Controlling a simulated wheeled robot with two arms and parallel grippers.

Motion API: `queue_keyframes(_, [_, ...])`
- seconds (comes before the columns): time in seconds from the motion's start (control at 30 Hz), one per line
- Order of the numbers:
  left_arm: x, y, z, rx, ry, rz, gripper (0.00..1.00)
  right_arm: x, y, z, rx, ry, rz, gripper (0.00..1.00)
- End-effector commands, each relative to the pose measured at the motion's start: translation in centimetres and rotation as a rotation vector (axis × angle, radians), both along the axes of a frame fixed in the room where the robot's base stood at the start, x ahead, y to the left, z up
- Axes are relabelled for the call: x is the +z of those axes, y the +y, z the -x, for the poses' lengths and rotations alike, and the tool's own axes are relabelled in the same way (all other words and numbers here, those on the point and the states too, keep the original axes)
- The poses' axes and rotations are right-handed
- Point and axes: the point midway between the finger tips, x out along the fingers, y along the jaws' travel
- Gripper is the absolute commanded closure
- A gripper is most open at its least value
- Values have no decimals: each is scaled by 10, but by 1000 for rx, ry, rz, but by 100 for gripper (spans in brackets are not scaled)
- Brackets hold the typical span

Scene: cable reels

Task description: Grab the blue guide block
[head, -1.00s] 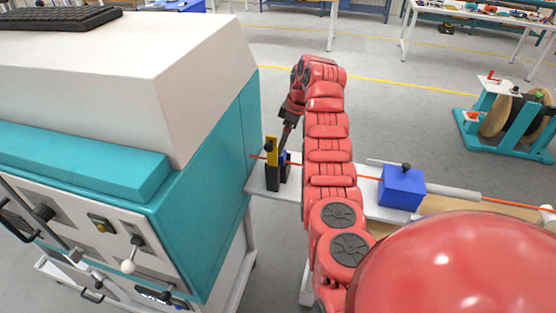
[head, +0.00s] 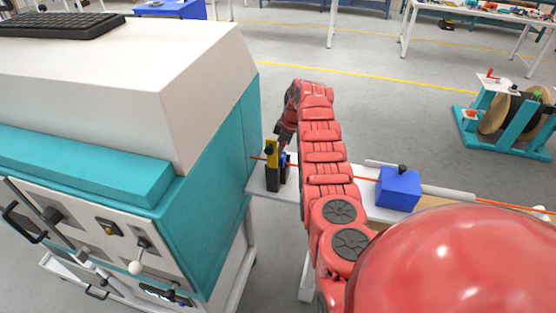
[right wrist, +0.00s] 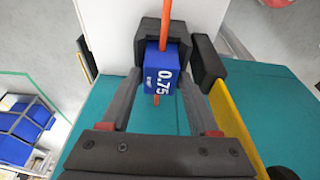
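The blue guide block (right wrist: 163,72), marked 0.75, sits on the orange cable in the right wrist view, beside a black part. In the head view only a bit of this blue block (head: 283,159) shows, behind a black and yellow stand (head: 272,165). My right gripper (right wrist: 163,78) has one finger on each side of the block. I cannot tell whether the fingers press on it or leave a small gap. In the head view my right arm reaches over and down to the block, and its fingertips are mostly hidden. My left gripper is not in view.
A larger blue block (head: 399,188) with a black knob stands on the cable line, right of my arm. A white and teal machine (head: 215,165) stands close on the left. The orange cable (head: 365,179) runs over a narrow white shelf. A reel stand (head: 510,120) is far right.

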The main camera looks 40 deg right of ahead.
Motion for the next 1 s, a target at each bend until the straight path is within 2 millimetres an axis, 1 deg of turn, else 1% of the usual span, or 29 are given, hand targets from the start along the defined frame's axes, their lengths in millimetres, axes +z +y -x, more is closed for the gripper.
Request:
queue_keyframes(0.03, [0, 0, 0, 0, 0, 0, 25, 0, 0, 0, 0, 0, 0, 49])
queue_keyframes(0.17, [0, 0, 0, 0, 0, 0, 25, 0, 0, 0, 0, 0, 0, 73])
queue_keyframes(0.2, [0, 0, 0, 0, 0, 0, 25, 0, 0, 0, 0, 0, 0, 80])
queue_keyframes(0.27, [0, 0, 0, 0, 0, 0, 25, 0, 0, 0, 0, 0, 0, 91])
queue_keyframes(0.3, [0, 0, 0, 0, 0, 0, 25, 0, 0, 0, 0, 0, 0, 98])
queue_keyframes(0.33, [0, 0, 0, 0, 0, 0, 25, 0, 0, 0, 0, 0, 0, 100])
queue_keyframes(0.6, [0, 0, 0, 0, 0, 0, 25, 1, 0, 0, 0, 0, 0, 100])
queue_keyframes(0.73, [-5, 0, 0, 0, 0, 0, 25, 5, 0, -1, -1, -2, 1, 100])
queue_keyframes(0.87, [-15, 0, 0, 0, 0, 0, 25, 19, 0, -1, 0, -4, 2, 100])
queue_keyframes(1.0, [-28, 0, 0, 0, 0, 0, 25, 43, -1, -1, 1, -6, 2, 100])
